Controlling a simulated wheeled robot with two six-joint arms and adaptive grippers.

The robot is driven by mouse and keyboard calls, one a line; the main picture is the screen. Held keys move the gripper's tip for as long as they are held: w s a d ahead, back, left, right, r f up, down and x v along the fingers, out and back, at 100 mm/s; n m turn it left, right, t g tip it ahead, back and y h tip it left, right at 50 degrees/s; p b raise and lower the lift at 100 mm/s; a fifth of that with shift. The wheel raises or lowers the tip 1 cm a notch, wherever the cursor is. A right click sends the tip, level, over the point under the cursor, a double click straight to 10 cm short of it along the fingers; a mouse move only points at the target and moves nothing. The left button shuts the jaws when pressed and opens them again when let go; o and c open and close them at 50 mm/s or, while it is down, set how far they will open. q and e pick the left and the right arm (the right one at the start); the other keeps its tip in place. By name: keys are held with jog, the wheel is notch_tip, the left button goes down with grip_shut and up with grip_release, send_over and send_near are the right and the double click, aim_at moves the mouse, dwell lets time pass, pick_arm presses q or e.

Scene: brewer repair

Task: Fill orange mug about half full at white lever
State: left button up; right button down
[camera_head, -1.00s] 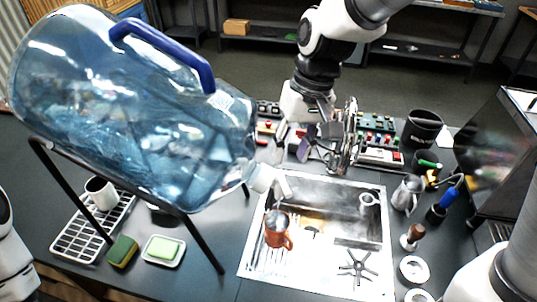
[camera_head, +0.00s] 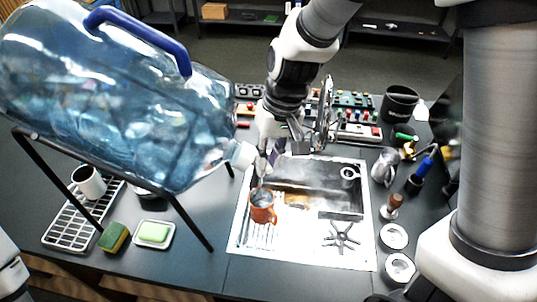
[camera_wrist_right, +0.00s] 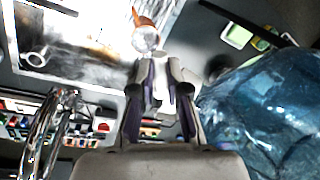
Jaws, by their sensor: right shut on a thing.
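The orange mug (camera_head: 262,208) stands in the left part of the sink, below the white tap (camera_head: 243,155) of the big blue water bottle (camera_head: 125,95). My right gripper (camera_head: 264,172) is beside the tap, its fingers pointing down above the mug. In the right wrist view its fingers (camera_wrist_right: 160,85) are shut on a white piece at the tap, which seems to be the white lever. The mug shows there partly (camera_wrist_right: 143,15), behind the tap's round white end (camera_wrist_right: 145,40). The water level in the mug is too small to tell. My left gripper is out of view.
The bottle lies tilted on a black stand (camera_head: 190,220). A drying rack (camera_head: 62,232) with a white mug (camera_head: 88,182), a sponge (camera_head: 113,237) and a soap dish (camera_head: 153,234) are at left. A metal pitcher (camera_head: 384,166) and several tools stand right of the sink (camera_head: 300,252).

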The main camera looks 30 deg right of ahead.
jog(key=shift+a, duration=0.1)
jog(key=shift+w+a+m+t+p, duration=0.15)
jog(key=shift+a+m+p, duration=0.1)
jog(key=shift+m, duration=0.4)
jog(key=shift+s+a+m+t+p, duration=0.1)
jog(key=shift+m+t+p, duration=0.1)
jog(key=shift+m, duration=0.45)
jog(key=shift+w+a+m+t+p, duration=0.15)
jog(key=shift+a+m, duration=0.1)
jog(key=shift+m, duration=0.6)
jog(key=shift+w+a+m+t+p, duration=0.15)
jog(key=shift+a+m, duration=0.1)
jog(key=shift+m, duration=0.6)
jog(key=shift+h, duration=0.3)
jog(key=c, duration=1.2)
grip_release()
jog(key=shift+d+f, duration=0.1)
jog(key=shift+d, duration=0.05)
jog(key=shift+w, duration=0.1)
